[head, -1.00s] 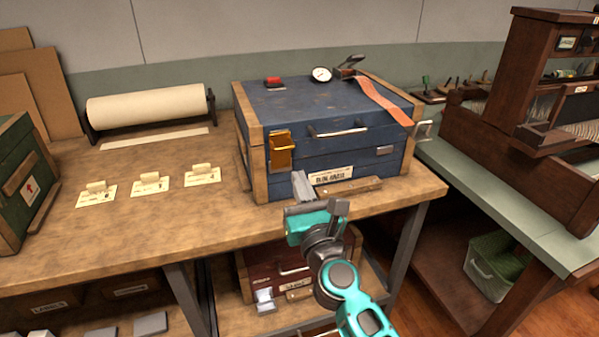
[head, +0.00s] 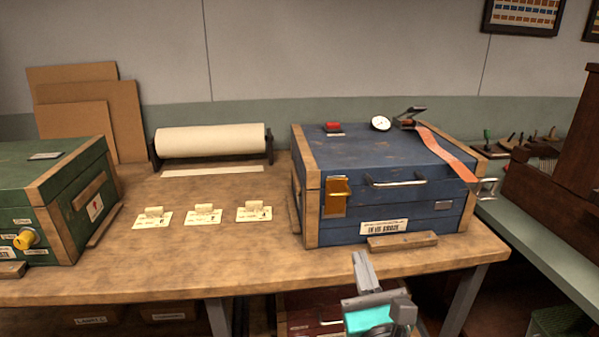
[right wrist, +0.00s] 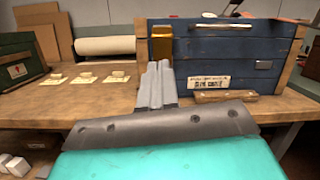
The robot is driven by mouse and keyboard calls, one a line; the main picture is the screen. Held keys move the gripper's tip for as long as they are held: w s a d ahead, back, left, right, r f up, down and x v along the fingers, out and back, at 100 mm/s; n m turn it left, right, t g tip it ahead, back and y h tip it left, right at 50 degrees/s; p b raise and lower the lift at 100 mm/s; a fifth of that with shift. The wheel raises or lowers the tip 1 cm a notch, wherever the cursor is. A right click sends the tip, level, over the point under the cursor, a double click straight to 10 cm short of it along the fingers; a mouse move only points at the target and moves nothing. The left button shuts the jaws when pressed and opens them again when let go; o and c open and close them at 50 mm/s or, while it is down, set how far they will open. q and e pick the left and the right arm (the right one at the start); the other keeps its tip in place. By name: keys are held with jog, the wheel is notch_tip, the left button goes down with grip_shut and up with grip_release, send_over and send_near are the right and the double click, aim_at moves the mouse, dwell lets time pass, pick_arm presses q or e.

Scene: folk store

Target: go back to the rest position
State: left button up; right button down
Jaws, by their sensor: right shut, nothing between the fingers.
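My right gripper (head: 364,270) is at the front edge of the wooden workbench, before the blue chest (head: 400,190). Its grey fingers are together with nothing between them; they also show in the right wrist view (right wrist: 158,85). In that view the fingers overlap the bench top and the chest's lower left, and I cannot tell the exact gap. The blue chest stands shut on the bench, with an orange latch plate (head: 337,197) and a metal handle. My left gripper is not in view.
The workbench (head: 150,260) holds a green chest (head: 60,190), a paper roll (head: 210,139) and three label cards. A wooden block (head: 402,241) lies before the blue chest. A dark red case (head: 300,315) is below. The bench middle is mostly clear.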

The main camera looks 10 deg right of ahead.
pick_arm(q)
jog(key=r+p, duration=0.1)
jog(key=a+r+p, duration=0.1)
jog(key=p, duration=0.1)
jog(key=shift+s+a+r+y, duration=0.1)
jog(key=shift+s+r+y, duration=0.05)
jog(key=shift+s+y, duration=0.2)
pick_arm(e)
jog(key=s+d+f+m+g, duration=0.1)
jog(key=s+f+m+g, duration=0.4)
jog(key=f+m, duration=0.5)
jog(key=s+d+f+m+g+y, duration=0.1)
jog(key=s+f+m+g, duration=0.3)
jog(key=m, duration=2.1)
jog(key=s+d+f, duration=0.1)
jog(key=s+f, duration=0.5)
jog(key=f, duration=0.1)
jog(key=shift+s+d+f+g+y, duration=0.2)
jog(key=shift+g+y, duration=0.1)
jog(key=shift+g, duration=0.1)
jog(key=shift+a+r, duration=0.1)
